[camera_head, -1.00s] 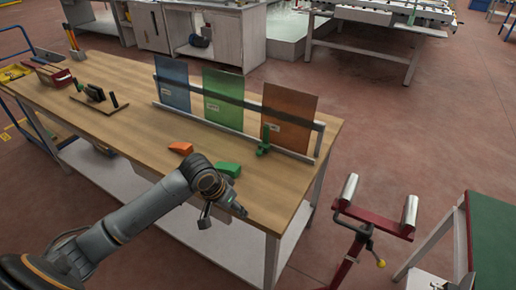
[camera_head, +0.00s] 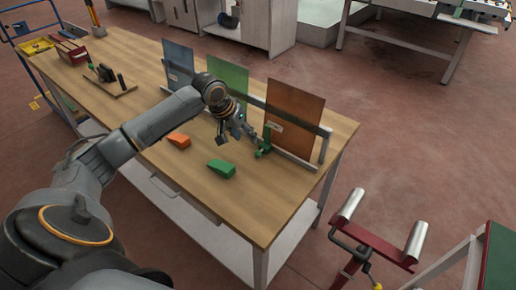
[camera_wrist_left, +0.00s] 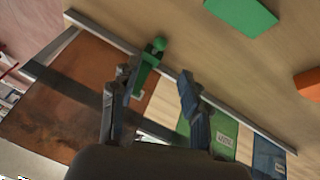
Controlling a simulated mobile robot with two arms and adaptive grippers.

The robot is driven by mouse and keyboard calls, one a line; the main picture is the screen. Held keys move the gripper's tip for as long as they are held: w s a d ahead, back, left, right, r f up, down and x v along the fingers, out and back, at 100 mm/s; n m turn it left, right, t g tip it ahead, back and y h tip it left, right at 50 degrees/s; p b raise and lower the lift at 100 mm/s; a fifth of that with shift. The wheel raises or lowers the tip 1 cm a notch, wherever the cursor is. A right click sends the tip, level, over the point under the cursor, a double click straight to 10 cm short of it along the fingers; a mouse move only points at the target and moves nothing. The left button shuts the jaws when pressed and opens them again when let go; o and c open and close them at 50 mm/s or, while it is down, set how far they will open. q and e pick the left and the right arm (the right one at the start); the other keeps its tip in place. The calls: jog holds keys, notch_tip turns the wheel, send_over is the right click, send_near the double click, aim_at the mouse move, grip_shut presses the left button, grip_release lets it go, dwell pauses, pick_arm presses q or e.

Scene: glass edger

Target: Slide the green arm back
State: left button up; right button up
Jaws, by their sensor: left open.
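The green arm (camera_head: 264,143) is a small green piece at the rack's front rail, in front of the orange-brown panel (camera_head: 292,116). In the left wrist view the green arm (camera_wrist_left: 150,62) shows between and just beyond my fingers, closer to the left-hand finger, which partly overlaps it. My left gripper (camera_head: 238,138) is open and empty, over the table just left of the green arm. It also shows open in the left wrist view (camera_wrist_left: 155,80). I cannot tell whether a finger touches the arm. My right gripper is not in view.
A green wedge (camera_head: 221,169) and an orange wedge (camera_head: 179,140) lie on the wooden table (camera_head: 255,210) in front of the rack. Blue (camera_head: 178,65) and green (camera_head: 228,74) panels stand to the left in the rack. A red roller stand (camera_head: 373,240) is off the table's right end.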

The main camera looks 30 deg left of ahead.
aim_at(257, 152)
pick_arm(q)
jog(key=p+x, duration=0.1)
jog(key=x, duration=0.8)
jog(key=shift+w+f, duration=0.2)
jog(key=shift+f, duration=0.1)
jog(key=shift+w+d+f, duration=0.1)
jog(key=shift+w+f, duration=0.05)
jog(key=shift+f, duration=0.35)
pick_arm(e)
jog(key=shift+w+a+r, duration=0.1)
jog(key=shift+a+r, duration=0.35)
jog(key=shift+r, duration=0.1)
pick_arm(q)
grip_shut()
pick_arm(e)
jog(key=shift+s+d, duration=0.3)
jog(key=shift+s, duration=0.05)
